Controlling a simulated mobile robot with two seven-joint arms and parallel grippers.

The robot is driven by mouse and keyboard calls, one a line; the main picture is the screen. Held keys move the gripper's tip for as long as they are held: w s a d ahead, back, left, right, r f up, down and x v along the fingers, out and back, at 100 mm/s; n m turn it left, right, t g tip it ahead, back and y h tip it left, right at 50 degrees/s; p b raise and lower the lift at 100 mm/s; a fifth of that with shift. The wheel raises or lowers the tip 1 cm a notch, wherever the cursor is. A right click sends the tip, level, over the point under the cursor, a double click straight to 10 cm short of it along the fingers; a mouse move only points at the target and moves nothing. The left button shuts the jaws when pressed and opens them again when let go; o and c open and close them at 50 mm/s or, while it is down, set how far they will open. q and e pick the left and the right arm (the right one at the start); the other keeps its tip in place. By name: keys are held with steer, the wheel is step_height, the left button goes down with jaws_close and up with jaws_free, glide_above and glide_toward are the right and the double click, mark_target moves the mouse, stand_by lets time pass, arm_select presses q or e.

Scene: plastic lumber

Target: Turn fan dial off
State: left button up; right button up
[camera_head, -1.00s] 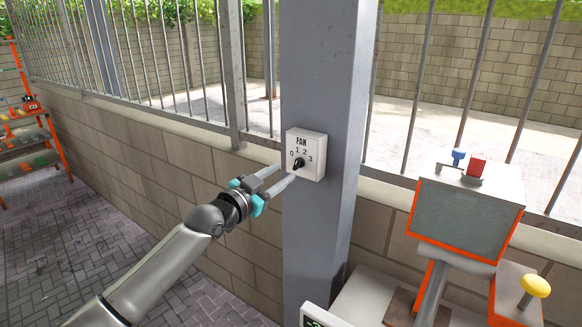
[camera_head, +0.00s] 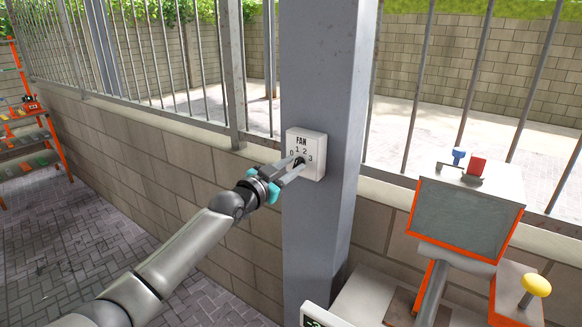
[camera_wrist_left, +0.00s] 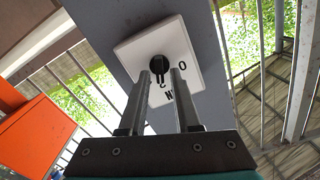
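The fan dial is a small black knob (camera_wrist_left: 159,66) on a white square plate (camera_head: 318,169) marked FAN with 0, 1, 2, 3. The plate is fixed to a grey post. In the wrist view the knob's narrow handle points down toward the middle numbers, away from the 0 at right; the exact number is hard to read. My left gripper (camera_head: 299,164) is at the plate, its two fingers apart and one tip on each side of the knob. I cannot tell whether they touch it. In the head view the fingers mostly hide the knob. My right gripper is out of view.
The grey post (camera_head: 318,255) stands in front of a low brick wall with metal railings. At right is an orange-framed machine (camera_head: 466,215) with a grey panel and a yellow knob (camera_head: 536,286). An orange shelf (camera_head: 30,140) stands at far left.

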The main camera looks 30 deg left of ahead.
arm_select(q)
jaws_close()
steer(key=shift+n, duration=0.4)
steer(key=shift+a+f+n+p, duration=0.1)
steer(key=shift+a+n+p, duration=0.1)
steer(key=shift+n, duration=3.55)
steer(key=shift+a+f+n+p, duration=0.1)
steer(key=shift+a+n+p, duration=0.1)
steer(key=shift+n, duration=3.55)
steer(key=shift+o, duration=1.2)
jaws_free()
